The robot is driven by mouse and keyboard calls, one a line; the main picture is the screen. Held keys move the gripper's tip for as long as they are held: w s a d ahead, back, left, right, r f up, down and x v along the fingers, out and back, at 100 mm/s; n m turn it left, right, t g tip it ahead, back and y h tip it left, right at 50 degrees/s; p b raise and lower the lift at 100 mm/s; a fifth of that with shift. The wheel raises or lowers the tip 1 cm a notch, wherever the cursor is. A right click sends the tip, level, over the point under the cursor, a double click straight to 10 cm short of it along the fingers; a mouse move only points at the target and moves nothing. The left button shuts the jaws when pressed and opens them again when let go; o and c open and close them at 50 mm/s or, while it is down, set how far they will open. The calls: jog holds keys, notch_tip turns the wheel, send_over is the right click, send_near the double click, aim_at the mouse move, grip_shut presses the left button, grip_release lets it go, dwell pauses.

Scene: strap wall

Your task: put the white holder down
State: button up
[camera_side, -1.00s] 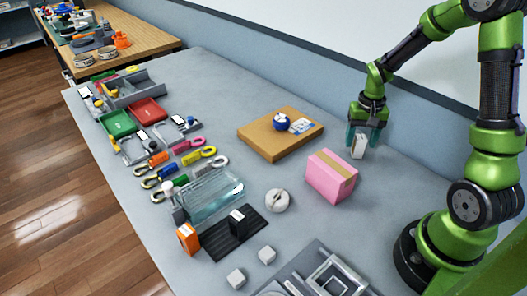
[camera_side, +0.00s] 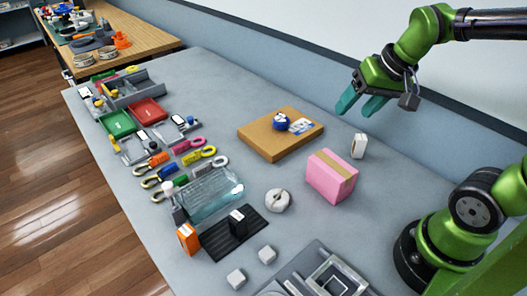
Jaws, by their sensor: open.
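The white holder (camera_side: 358,146) stands upright on the grey table, behind and to the right of the pink box (camera_side: 332,176). It appears as a small white block with a darker side. My gripper (camera_side: 358,104) is open and empty, raised above the table. Its teal fingers point down and to the left, apart from the holder. Nothing hides the holder.
A cardboard slab (camera_side: 281,134) with a blue ball (camera_side: 280,122) lies left of the holder. A white roll (camera_side: 279,200), a black mat (camera_side: 235,233) and a clear bin (camera_side: 208,193) lie nearer. Table around the holder is free; the wall is behind.

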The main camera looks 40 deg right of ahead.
jog(key=s+a+r+n+t+y, duration=0.1)
jog(key=s+a+r+t, duration=0.1)
jog(key=s+a, duration=0.2)
jog(key=shift+a+n, duration=0.4)
jog(key=shift+a, duration=0.2)
